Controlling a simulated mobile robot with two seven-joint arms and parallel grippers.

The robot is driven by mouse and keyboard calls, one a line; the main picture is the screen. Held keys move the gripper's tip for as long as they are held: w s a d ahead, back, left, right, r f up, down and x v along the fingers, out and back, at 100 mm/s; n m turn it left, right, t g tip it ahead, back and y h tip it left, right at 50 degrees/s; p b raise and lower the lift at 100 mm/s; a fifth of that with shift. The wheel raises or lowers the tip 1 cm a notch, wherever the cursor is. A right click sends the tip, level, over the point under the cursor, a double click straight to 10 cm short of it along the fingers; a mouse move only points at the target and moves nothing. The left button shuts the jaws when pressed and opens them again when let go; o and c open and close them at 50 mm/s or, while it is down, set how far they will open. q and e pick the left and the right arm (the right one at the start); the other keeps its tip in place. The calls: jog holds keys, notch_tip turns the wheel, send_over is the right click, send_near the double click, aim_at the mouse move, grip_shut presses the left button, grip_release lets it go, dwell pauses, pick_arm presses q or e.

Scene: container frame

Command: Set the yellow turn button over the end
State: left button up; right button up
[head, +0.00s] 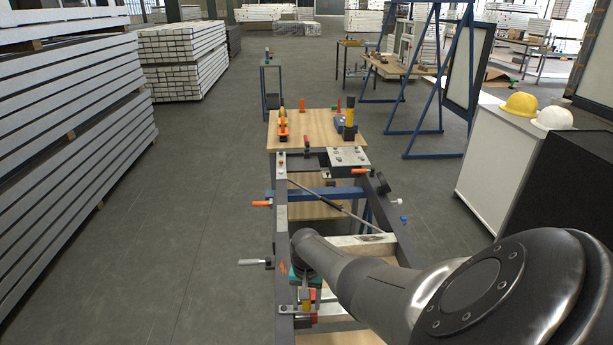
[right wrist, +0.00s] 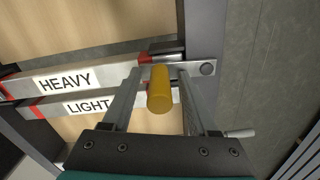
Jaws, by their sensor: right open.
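The yellow turn button (right wrist: 160,90) is a rounded yellow knob at the right end of two grey bars, seen in the right wrist view. The upper bar (right wrist: 62,82) reads HEAVY and the lower bar (right wrist: 85,106) reads LIGHT. My right gripper (right wrist: 159,73) is open, with one finger on each side of the button; I cannot tell whether either touches it. The button hides part of the bar ends. In the head view the button (head: 306,307) shows small below my right gripper (head: 306,291), at the frame's left side. My left gripper is not in view.
The dark frame (head: 281,225) has a side handle (head: 255,262) sticking out left and a diagonal rod inside. A wooden table (head: 312,127) with tools stands beyond it. A white cabinet (head: 497,150) stands right. Open floor (head: 160,260) lies left.

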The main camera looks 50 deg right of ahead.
jog(key=shift+r, duration=0.1)
notch_tip(320, 180, up, 15)
jog(key=p, duration=0.7)
dwell(0.3)
